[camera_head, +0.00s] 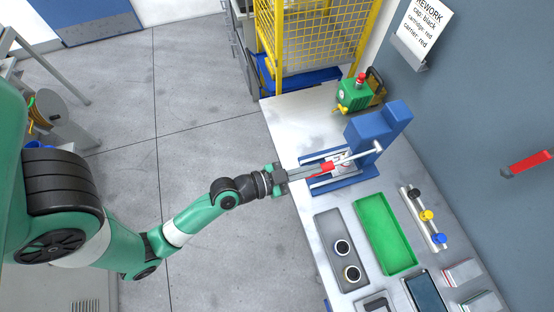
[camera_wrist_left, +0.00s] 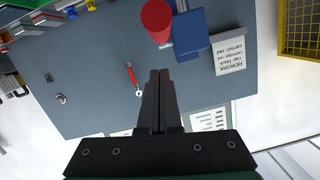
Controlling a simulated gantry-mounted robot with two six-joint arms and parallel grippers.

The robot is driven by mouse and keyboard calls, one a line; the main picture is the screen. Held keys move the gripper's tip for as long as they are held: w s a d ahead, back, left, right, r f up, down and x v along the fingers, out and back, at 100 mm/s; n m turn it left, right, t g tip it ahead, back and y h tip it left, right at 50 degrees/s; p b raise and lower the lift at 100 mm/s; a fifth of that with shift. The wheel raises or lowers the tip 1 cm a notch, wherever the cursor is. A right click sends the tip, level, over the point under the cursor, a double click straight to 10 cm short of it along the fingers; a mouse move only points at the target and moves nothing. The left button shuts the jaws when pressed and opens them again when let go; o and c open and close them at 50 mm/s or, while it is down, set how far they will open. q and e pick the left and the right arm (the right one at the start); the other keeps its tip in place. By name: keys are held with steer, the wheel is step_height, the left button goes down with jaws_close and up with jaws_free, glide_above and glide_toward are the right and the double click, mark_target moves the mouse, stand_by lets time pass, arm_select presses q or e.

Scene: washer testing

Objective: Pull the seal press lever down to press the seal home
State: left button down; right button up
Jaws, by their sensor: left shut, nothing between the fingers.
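The seal press (camera_head: 372,132) is blue and stands on the white bench, with a flat blue base below its column. Its pale lever (camera_head: 356,155) reaches left from the column to a red grip (camera_head: 323,169). My left gripper (camera_head: 312,171) is shut and empty, with its fingertips close to the red grip; I cannot tell whether they touch it. In the left wrist view the shut fingers (camera_wrist_left: 160,74) point towards the red grip (camera_wrist_left: 156,16), with the blue press (camera_wrist_left: 190,38) behind it. The seal is not clearly visible. My right gripper is not in view.
A green device (camera_head: 354,95) stands behind the press, near a yellow mesh guard (camera_head: 295,35). In front are a grey tray (camera_head: 328,225) with two round parts, a green tray (camera_head: 385,232) and a rack (camera_head: 416,207) of coloured caps. Open floor lies left of the bench.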

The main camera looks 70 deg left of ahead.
arm_select(q)
steer(key=s+r+b, duration=0.1)
steer(key=s+b, duration=0.3)
steer(key=s, duration=0.6)
steer(key=shift+b, duration=0.35)
steer(key=shift+w+a, duration=0.1)
